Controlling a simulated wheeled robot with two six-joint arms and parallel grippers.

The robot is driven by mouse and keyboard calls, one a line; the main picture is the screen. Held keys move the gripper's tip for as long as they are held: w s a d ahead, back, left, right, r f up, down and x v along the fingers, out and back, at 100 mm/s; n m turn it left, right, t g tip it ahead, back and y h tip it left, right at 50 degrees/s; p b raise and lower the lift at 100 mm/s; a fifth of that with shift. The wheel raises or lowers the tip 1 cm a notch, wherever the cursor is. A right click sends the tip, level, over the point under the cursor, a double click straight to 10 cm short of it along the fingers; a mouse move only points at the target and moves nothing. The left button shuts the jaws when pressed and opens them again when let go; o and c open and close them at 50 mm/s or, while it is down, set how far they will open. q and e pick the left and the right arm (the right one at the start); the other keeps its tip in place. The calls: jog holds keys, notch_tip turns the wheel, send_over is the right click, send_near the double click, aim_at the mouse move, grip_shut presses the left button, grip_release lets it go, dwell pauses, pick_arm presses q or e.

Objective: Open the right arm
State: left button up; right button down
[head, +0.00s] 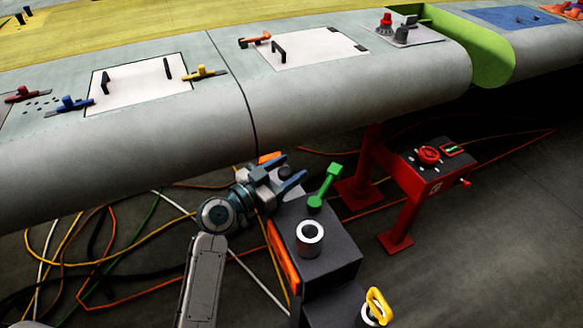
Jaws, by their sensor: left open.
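My right arm and right gripper are not in view. My left gripper (284,171) is near the picture's middle, with its blue-grey fingers apart and nothing visible between them. It is below the wing's rounded front edge and left of a green-handled tool (324,186). The tool stands upright at the back of a dark box (330,262); it appears apart from the fingers.
The grey wing (340,100) spans the view above, with white hatch panels (315,48) and coloured clamps. A red stand (432,178) with a red knob is at the right. Coloured cables (130,255) lie across the floor at the left.

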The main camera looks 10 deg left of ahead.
pick_arm(q)
jog(key=b+v, duration=0.2)
jog(key=v, duration=0.5)
jog(key=shift+s+a+f, duration=0.15)
jog(key=shift+s+a, duration=0.15)
jog(key=shift+s+a+b, duration=0.35)
jog(key=shift+s+a, duration=0.05)
jog(key=shift+s, duration=0.2)
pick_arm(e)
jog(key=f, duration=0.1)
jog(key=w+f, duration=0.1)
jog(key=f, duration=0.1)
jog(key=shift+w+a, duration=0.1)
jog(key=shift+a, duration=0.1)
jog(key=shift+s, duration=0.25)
